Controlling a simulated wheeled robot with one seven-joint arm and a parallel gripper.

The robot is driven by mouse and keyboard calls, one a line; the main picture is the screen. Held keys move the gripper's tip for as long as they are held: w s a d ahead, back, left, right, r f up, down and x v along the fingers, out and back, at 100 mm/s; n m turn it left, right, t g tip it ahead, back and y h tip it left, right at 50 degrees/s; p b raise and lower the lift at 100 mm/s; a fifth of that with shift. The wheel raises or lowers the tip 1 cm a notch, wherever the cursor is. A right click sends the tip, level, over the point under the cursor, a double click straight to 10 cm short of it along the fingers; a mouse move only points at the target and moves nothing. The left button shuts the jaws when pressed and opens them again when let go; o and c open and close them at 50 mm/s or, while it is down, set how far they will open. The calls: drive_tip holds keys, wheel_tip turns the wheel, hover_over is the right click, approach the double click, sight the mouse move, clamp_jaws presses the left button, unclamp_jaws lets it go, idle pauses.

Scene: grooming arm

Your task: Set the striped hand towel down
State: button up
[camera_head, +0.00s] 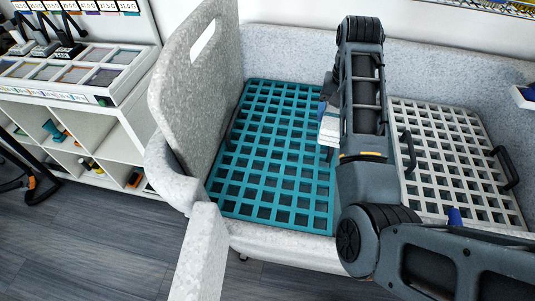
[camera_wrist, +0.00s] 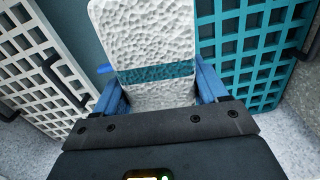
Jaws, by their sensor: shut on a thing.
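The striped hand towel (camera_wrist: 145,35) is white and bumpy with a teal band across it. It fills the middle of the wrist view, between the two blue fingers of my gripper (camera_wrist: 160,84). My gripper is shut on it. In the head view only a small pale part of the towel (camera_head: 329,126) shows beside my arm, over the right side of the teal grate (camera_head: 270,160). My arm hides the rest, and I cannot tell whether the towel touches anything below.
The teal grate lies in the left part of a speckled grey tub (camera_head: 290,58). A white grate (camera_head: 450,155) with black handles lies to the right. A tall grey panel (camera_head: 190,90) stands at the left. A white shelf unit (camera_head: 95,140) is farther left.

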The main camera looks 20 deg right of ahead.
drive_tip(key=shift+n, duration=0.4)
drive_tip(key=a, duration=0.1)
drive_tip(key=a+f, duration=0.2)
drive_tip(key=a, duration=0.1)
drive_tip(key=shift+s+f, duration=0.1)
drive_tip(key=shift+s, duration=0.25)
drive_tip(key=p, duration=0.1)
hover_over(276, 160)
wheel_tip(276, 160, down, 7)
drive_tip(key=shift+s+r, duration=0.1)
drive_tip(key=shift+r, duration=0.1)
drive_tip(key=shift+a+f, duration=0.1)
drive_tip(key=shift+f, duration=2)
drive_tip(key=shift+f, duration=0.1)
drive_tip(key=o, duration=1.1)
wheel_tip(276, 160, up, 12)
drive_tip(key=shift+r, duration=0.1)
